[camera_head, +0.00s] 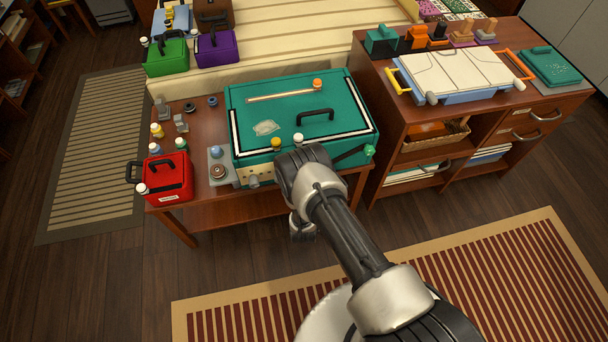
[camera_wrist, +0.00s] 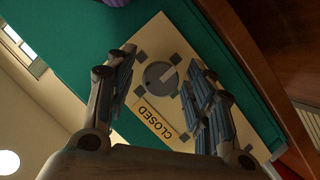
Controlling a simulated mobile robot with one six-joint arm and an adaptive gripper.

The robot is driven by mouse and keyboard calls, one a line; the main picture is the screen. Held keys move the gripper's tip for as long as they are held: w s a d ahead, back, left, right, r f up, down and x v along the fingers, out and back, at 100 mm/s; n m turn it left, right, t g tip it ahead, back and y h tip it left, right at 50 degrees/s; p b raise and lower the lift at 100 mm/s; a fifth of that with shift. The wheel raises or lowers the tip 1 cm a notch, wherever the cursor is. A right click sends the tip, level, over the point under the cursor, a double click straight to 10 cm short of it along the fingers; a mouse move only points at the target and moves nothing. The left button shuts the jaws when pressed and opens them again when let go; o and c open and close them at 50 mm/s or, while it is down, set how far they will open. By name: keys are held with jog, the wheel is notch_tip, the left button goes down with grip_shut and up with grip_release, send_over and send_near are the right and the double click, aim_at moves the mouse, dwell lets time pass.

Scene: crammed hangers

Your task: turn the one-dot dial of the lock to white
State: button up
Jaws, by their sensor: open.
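The teal case (camera_head: 300,120) stands on the small wooden table, and its front edge is partly hidden by my arm in the head view. In the wrist view, a cream lock plate (camera_wrist: 200,62) is fixed to the teal surface. I see no dots or white mark clearly enough to tell which dial this is. My gripper (camera_wrist: 160,68) is open, with its fingers on both sides of the dial. Contact cannot be told.
A red box (camera_head: 168,178) and small bottles stand left of the case. A round dial on a grey plate (camera_head: 218,170) sits between them. A wooden cabinet (camera_head: 440,125) with a white-topped case is at the right. Floor in front is open, with a striped rug.

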jog(key=v, duration=1.2)
dwell(0.4)
